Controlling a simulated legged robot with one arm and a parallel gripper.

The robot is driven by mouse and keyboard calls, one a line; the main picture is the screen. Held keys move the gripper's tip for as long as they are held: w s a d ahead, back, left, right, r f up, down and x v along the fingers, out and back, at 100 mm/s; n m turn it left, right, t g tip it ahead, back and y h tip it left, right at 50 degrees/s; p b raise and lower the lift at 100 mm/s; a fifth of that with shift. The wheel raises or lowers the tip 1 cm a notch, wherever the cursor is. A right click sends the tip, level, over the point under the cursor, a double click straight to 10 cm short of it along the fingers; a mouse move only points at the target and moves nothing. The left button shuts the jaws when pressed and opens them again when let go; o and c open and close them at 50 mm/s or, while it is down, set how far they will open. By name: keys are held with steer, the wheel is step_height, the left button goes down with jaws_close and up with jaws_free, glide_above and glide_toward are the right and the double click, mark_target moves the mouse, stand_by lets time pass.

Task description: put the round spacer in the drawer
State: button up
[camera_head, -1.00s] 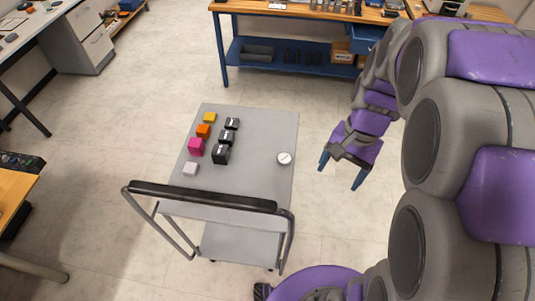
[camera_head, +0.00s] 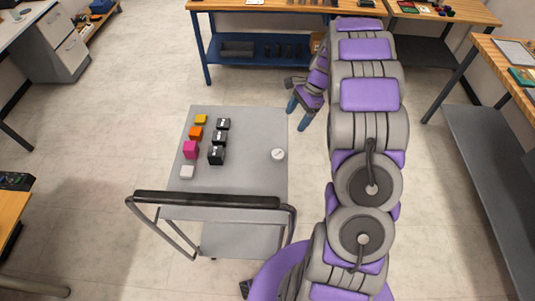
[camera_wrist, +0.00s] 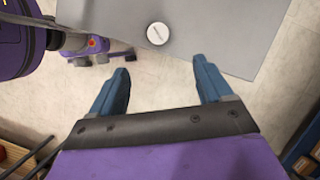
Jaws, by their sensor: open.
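The round spacer (camera_head: 278,154), a small white disc, lies near the right edge of the grey cart top (camera_head: 255,180). In the wrist view the spacer (camera_wrist: 158,33) lies on the cart top beyond the fingertips, close to the cart's edge. My gripper (camera_head: 297,118) is just off the cart's far right corner, its blue fingers pointing down. In the wrist view my gripper (camera_wrist: 168,75) is open with bare floor between its fingers. A white drawer unit (camera_head: 65,48) stands at the far left, its drawers appearing shut.
Several coloured blocks (camera_head: 190,150) and black blocks (camera_head: 216,155) stand in rows on the cart's left half. The cart's black handle (camera_head: 205,200) runs along the near side. A blue-framed bench (camera_head: 260,71) stands behind the cart. The cart top around the spacer is clear.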

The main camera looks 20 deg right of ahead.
steer(key=b, duration=0.2)
glide_above(278, 154)
steer(key=d, duration=0.2)
steer(key=f, duration=0.7)
steer(key=w+f, duration=0.1)
steer(key=f, duration=0.3)
steer(key=shift+f, duration=0.1)
steer(key=shift+s+d+f, duration=0.15)
steer(key=shift+f, duration=0.45)
steer(key=x, duration=0.2)
steer(key=b+x, duration=0.1)
steer(key=x, duration=0.1)
steer(key=shift+s+f, duration=0.2)
steer(key=shift+f, duration=0.05)
steer(key=shift+c, duration=0.2)
steer(key=c, duration=1.2)
